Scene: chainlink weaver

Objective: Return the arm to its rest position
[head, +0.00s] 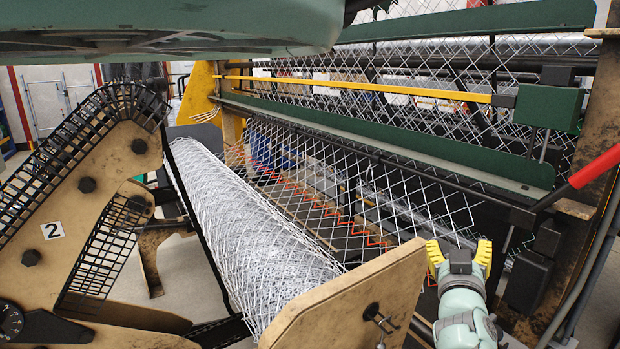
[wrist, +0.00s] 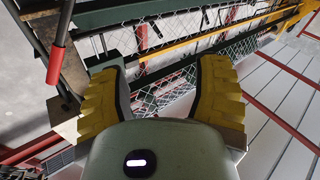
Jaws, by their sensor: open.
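My gripper (head: 460,256) is at the lower right in the head view, with its yellow-padded fingers spread and pointing up. It is just right of the tan end plate of the mesh roll and left of the dark machine post. In the wrist view my gripper (wrist: 158,95) shows both yellow fingers apart with nothing between them. Chain-link mesh (wrist: 170,92) shows beyond the fingers. Most of my arm is out of the head view below the wrist.
A mesh roll (head: 245,235) lies left of my gripper behind the tan end plate (head: 345,305). A red-handled lever (head: 594,167) juts out above right; its red handle (wrist: 61,42) is also in the wrist view. Green beams (head: 400,145) and hanging mesh stand behind. A tan frame (head: 75,225) fills the left.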

